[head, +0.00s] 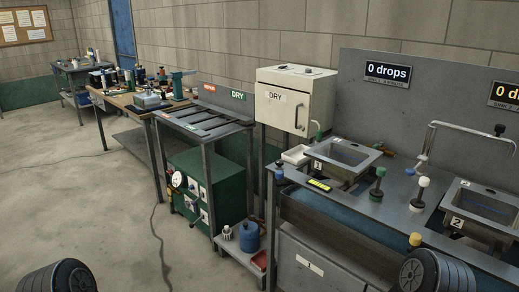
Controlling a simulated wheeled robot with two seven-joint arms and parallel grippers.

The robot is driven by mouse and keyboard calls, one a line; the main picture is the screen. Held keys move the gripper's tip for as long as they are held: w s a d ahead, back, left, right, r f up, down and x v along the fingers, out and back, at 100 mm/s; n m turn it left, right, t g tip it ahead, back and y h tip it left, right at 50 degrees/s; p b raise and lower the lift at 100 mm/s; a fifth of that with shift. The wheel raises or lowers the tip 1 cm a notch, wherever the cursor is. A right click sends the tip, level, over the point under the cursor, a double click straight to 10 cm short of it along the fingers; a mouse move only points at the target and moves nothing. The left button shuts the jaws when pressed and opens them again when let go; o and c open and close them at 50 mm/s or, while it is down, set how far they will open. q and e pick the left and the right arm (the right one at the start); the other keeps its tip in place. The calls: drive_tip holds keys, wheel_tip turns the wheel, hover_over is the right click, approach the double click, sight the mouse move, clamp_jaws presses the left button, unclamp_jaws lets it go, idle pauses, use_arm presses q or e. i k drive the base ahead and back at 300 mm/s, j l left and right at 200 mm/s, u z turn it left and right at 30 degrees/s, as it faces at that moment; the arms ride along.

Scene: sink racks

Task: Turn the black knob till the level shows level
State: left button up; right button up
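A small yellow-green level (319,185) lies on the grey counter in front of the left sink (340,152), which carries a tag 1. Its bubble is too small to read. I cannot tell which knob acts on the level. Neither gripper shows; only dark ribbed parts of my arms appear at the bottom left and bottom right.
The right sink (478,214) carries a tag 2. Signs read 0 drops (388,73) behind. A white cabinet (297,98) marked DRY, a rack (205,122) and a green box (205,188) stand left. The floor (95,215) at left is open, with a cable across it.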

sight(279, 163)
drive_tip(key=i+j, duration=0.3)
drive_tip(key=i+j+u, duration=0.15)
drive_tip(key=i, duration=0.35)
drive_tip(key=i+j, duration=0.35)
drive_tip(key=i+j+u, duration=0.1)
drive_tip(key=i, duration=0.4)
drive_tip(key=j, duration=0.1)
